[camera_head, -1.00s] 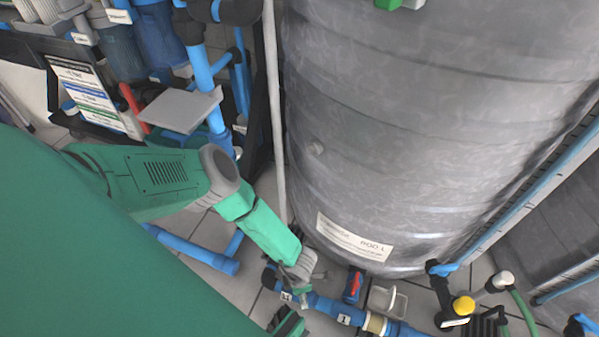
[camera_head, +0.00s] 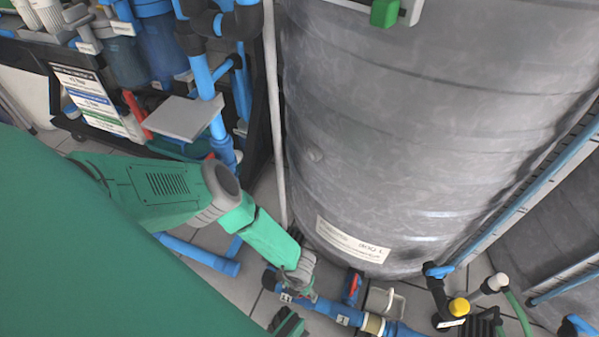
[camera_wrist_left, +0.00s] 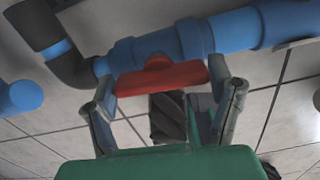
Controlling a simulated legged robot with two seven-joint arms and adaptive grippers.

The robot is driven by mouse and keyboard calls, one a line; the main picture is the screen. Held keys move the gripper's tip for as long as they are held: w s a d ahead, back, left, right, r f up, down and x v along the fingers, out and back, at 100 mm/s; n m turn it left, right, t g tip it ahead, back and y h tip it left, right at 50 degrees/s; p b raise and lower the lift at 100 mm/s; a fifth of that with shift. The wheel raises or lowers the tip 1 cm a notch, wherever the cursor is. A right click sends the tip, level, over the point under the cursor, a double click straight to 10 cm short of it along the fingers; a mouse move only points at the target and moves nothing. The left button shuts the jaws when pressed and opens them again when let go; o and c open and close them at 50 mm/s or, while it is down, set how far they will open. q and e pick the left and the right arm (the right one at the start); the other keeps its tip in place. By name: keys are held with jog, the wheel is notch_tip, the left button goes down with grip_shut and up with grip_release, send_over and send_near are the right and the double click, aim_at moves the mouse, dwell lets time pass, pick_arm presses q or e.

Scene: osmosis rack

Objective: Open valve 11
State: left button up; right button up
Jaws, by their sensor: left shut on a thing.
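Low at the tank's foot runs a blue pipe (camera_head: 325,308) with a small white tag (camera_head: 287,297) that seems to read 11. In the left wrist view, a red valve handle (camera_wrist_left: 160,78) sits on the blue pipe (camera_wrist_left: 160,47) and lies roughly along it. My left gripper (camera_wrist_left: 167,88) has one finger at each end of the red handle and is shut on it. In the head view my left gripper (camera_head: 297,287) is at the pipe by the tag and hides the handle. My right gripper is not in view.
A large grey tank (camera_head: 400,130) with a white label (camera_head: 352,240) stands just behind the valve. Another tag (camera_head: 343,320) marked 1 and a second valve with a blue and red handle (camera_head: 352,288) are close by on the right. A pale vertical pipe (camera_head: 275,120) rises behind my arm.

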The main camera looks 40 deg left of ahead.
pick_arm(q)
jog(key=shift+w+d+r+n, duration=0.1)
jog(key=shift+w+n, duration=0.3)
jog(key=shift+n, duration=0.1)
jog(key=o, duration=1)
jog(key=shift+o, duration=0.5)
jog(key=shift+s, duration=0.15)
